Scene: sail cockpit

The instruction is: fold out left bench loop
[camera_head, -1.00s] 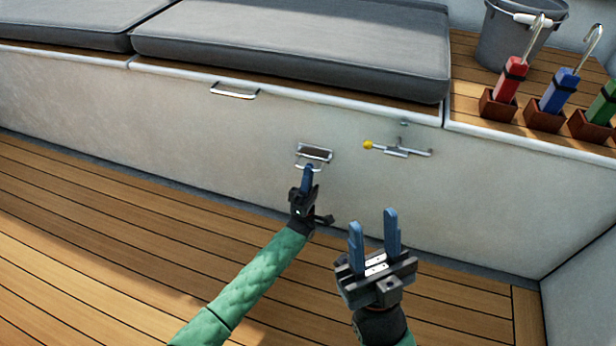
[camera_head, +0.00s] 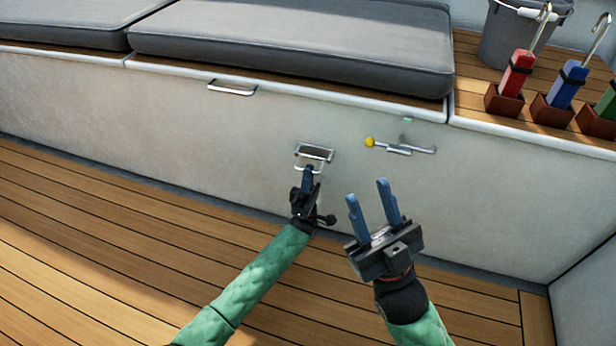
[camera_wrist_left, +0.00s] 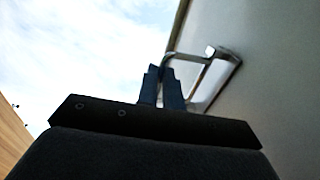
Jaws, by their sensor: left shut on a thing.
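The left bench loop (camera_head: 301,151) is a thin metal bail on a small recessed plate (camera_head: 316,153) in the white bench front. It stands out from the plate. My left gripper (camera_head: 308,171) is shut on the loop's lower bar. In the left wrist view the blue fingers (camera_wrist_left: 164,84) are closed together at the end of the loop (camera_wrist_left: 185,56), which juts out from its plate. The fingers hide part of the bar. My right gripper (camera_head: 372,212) is open and empty, in front of the bench to the right.
A latch bolt with a yellow knob (camera_head: 370,142) sits right of the loop. A metal handle (camera_head: 232,88) is at the bench's upper edge. Grey cushions (camera_head: 290,45) lie on top. A bucket (camera_head: 505,40) and colored handles in holders (camera_head: 503,101) stand at upper right. The plank floor is clear.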

